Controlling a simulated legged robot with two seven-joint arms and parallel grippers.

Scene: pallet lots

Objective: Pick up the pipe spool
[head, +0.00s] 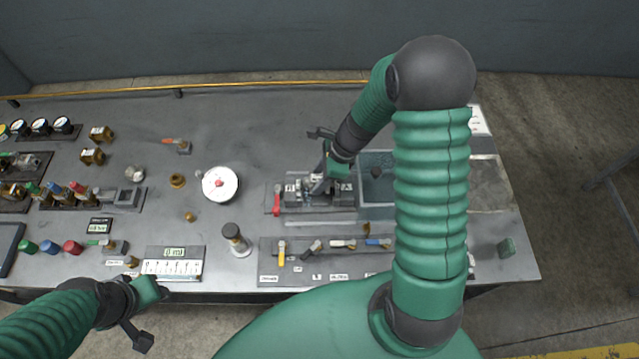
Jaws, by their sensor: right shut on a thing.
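My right gripper (322,170) reaches down over a dark fixture (292,203) right of the table's middle. It is shut on a small grey part (316,184), which looks like the pipe spool. The part is at the fixture, partly hidden by the gripper; I cannot tell whether it is lifted clear. My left gripper (146,312) is at the table's front edge at lower left, with its fingers apart and nothing seen between them.
A grey bin (374,212) stands right of the fixture, partly hidden by my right arm. A panel of coloured levers (310,250) lies in front. Valves and gauges crowd the far left.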

